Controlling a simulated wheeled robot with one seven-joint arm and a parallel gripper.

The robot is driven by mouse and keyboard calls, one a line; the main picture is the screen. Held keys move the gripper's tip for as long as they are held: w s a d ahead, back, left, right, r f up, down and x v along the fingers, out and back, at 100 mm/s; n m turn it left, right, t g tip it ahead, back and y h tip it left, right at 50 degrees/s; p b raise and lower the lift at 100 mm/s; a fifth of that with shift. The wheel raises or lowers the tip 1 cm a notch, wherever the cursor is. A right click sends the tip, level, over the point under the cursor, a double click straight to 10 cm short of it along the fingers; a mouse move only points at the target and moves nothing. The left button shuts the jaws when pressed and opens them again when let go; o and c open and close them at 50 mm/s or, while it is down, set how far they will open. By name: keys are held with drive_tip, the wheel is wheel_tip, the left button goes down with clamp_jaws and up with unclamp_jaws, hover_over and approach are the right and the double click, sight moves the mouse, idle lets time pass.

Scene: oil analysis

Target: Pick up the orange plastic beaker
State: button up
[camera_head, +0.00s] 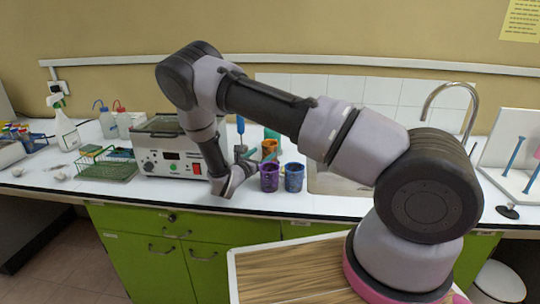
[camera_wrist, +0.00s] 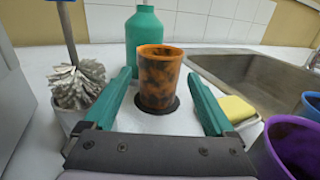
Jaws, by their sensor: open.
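The orange plastic beaker (camera_wrist: 160,80) has dark blotches and stands upright on a dark round spot on the white counter in the wrist view. In the head view the beaker (camera_head: 269,147) shows behind the purple beaker, partly hidden. My gripper (camera_wrist: 158,82) is open, with one teal finger on each side of the beaker. I see gaps between the fingers and the beaker, and nothing is held. In the head view my gripper (camera_head: 248,158) reaches over the counter, low and pointing to the right.
A purple beaker (camera_head: 269,177) and a blue beaker (camera_head: 293,177) stand at the front. A green bottle (camera_wrist: 144,38) is close behind the orange beaker. A brush (camera_wrist: 78,84) stands at left and a yellow sponge (camera_wrist: 237,108) lies at right, by the sink (camera_wrist: 260,75). A heating bath (camera_head: 168,150) is left.

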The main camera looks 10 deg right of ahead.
sight(273, 144)
drive_tip(key=shift+x, duration=3.2)
drive_tip(key=c, duration=1.1)
drive_tip(key=shift+c, duration=0.2)
drive_tip(key=shift+r, duration=0.1)
